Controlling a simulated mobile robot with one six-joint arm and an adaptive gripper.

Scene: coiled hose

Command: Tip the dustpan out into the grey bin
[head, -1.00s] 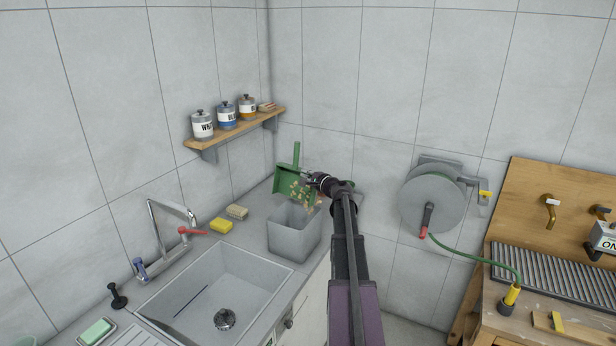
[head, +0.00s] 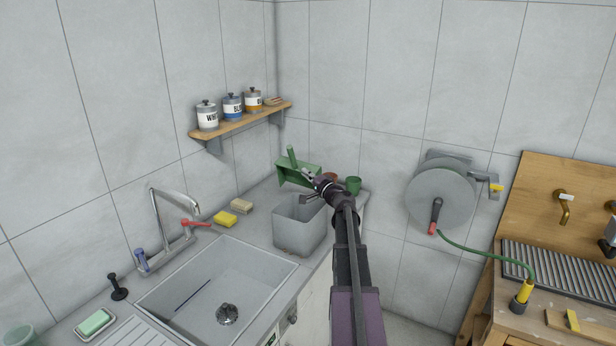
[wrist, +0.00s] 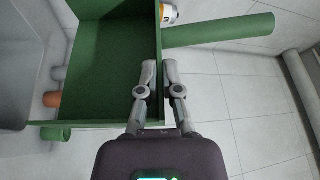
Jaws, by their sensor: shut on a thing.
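The green dustpan (head: 300,173) is held tilted above and behind the grey bin (head: 300,234), which stands on the counter right of the sink. My gripper (wrist: 158,75) is shut on the side wall of the dustpan, and the pan (wrist: 105,70) lies left of the fingers in the wrist view. The visible inside of the pan looks bare. No loose bits show in the air. The bin's bottom and contents are hidden from the head view.
A shelf (head: 240,121) with several jars is on the wall above. The sink (head: 215,290), sponges (head: 226,219) and faucet (head: 170,215) are left; a hose reel (head: 440,195) hangs right.

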